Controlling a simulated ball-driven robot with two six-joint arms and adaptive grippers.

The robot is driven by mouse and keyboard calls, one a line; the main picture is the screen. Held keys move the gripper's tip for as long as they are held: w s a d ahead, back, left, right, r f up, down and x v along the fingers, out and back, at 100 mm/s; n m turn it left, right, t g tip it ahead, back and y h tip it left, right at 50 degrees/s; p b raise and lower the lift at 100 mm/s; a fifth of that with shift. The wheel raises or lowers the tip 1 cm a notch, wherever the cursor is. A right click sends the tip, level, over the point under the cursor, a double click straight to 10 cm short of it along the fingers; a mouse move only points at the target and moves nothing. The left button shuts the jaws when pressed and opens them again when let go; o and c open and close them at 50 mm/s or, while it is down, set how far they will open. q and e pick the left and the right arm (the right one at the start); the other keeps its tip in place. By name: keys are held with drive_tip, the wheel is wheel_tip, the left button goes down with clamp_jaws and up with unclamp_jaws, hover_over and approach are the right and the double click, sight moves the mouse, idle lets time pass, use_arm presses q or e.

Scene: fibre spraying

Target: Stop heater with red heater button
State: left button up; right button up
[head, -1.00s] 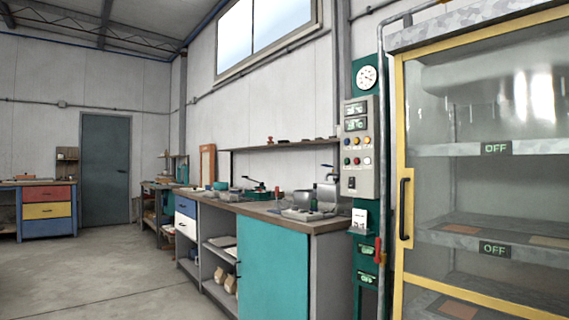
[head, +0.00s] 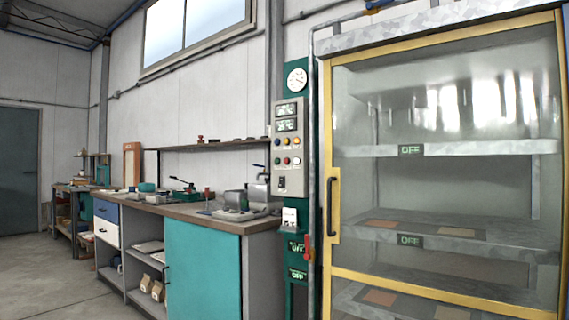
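The grey control panel (head: 288,147) is fixed to a dark green upright (head: 298,100), just left of the glass cabinet. It has two small displays at the top and two rows of small coloured buttons below. A red button (head: 286,161) shows in the lower row; the labels are too small to read. A dark switch sits below the buttons. Neither gripper is in view.
The yellow-framed glass cabinet (head: 333,110) fills the right; its shelves carry green OFF signs (head: 411,150). A workbench with a teal door (head: 203,268) stands left of the panel. Open concrete floor (head: 50,280) lies at the lower left.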

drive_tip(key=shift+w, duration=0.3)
